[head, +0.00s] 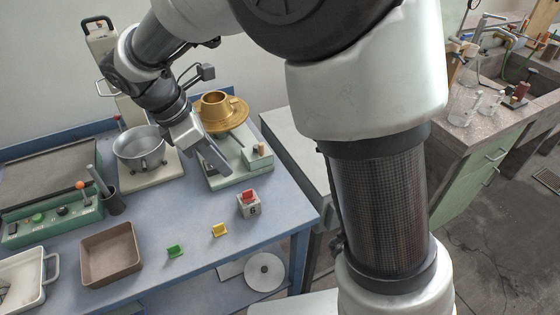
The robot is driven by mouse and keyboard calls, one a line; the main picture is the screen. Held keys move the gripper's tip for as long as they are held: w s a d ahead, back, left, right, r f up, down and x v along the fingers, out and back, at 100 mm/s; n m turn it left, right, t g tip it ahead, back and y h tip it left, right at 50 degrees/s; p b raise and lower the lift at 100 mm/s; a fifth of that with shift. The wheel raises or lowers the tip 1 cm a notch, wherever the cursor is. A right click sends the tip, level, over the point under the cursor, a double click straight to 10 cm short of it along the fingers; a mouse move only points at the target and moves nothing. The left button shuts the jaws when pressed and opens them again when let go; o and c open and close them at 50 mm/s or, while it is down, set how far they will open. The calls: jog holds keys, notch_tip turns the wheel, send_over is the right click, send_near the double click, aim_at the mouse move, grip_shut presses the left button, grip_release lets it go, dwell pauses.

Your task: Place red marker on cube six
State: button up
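The red marker (248,195) sits on top of the grey cube six (253,211), near the right front edge of the blue table. A "6" shows on the cube's front face. My gripper (219,166) is up and to the left of the cube, apart from the marker, in front of the green scale with the brass pan. No object shows in it. The fingers are seen from the side and overlap, so their opening is unclear.
A yellow marker (219,230) and a green marker (175,251) lie left of the cube. The table around the cube is clear.

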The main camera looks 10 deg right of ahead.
jog(key=s+d+r+m+t+y, duration=0.2)
jog(key=s+d+r+m, duration=0.2)
jog(key=s+d+m, duration=0.3)
jog(key=s+d+r+m+t+y, duration=0.2)
jog(key=s+d+r+m, duration=0.3)
jog(key=m, duration=0.9)
jog(key=s+d, duration=0.3)
jog(key=d, duration=0.2)
jog(key=shift+d+r, duration=0.2)
jog(key=shift+d, duration=0.15)
jog(key=shift+s, duration=0.1)
notch_tip(320, 180, up, 15)
jog(key=p, duration=1.4)
jog(key=shift+p, duration=0.3)
jog(key=shift+f, duration=0.1)
